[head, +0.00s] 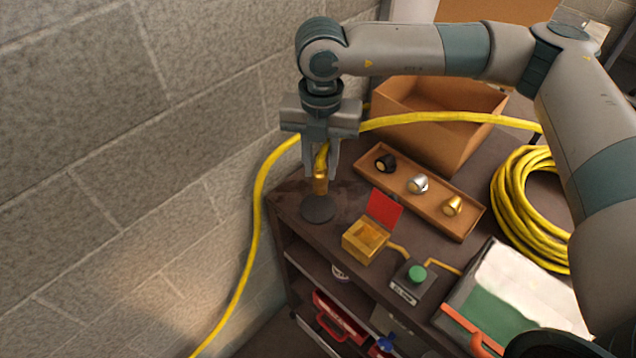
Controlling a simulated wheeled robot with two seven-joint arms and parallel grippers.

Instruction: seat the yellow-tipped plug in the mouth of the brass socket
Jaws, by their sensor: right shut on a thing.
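My right gripper (321,160) points down near the wall, shut on the yellow-tipped plug (321,157), whose yellow body shows between the fingers. Directly below is an upright brass-coloured piece, apparently the brass socket (320,184), over a round dark base (318,209) at the tabletop's left corner. The plug's lower end and the brass piece line up and appear to meet. The fingers partly cover the join, so I cannot tell whether the plug is inside the mouth. My left gripper is not in view.
A wooden tray (398,198) holds black, silver and gold fittings. A small yellow box (364,243) with its red lid raised and a green-button box (415,279) stand in front. A yellow hose (262,187) runs behind the gripper. A cardboard box (447,137) stands behind.

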